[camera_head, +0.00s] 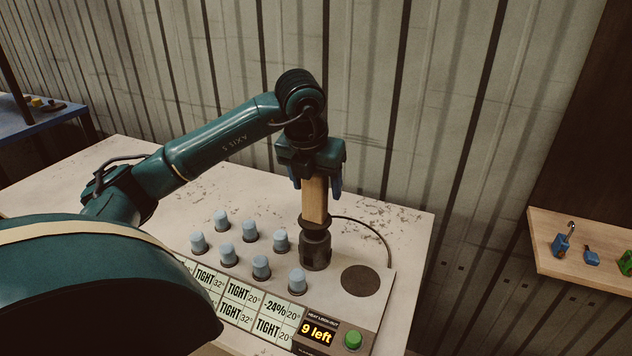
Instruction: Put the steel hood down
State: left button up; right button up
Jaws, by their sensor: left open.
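A dark stepped steel cylinder (316,246), which looks like the steel hood, stands upright on the pale table. A tan block-shaped handle (314,204) rises from its top. My left gripper (316,187) points down over the handle, with its blue fingers apart on either side of the handle's top. The jaws are open, and I cannot tell whether either finger touches the handle. A dark round disc (360,280) lies flat on the table just right of the cylinder. My right gripper is not in view.
Several light-blue capped pegs (250,230) stand left of the cylinder. A tile panel (240,303) with a "9 left" display (318,332) and a green button (352,340) lines the front edge. A cable runs behind the cylinder. A wooden shelf (590,278) holds small blue items.

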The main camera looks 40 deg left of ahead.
pick_arm(q)
jog(key=p+v, duration=0.2)
jog(key=v, duration=1)
jog(key=shift+s, duration=0.1)
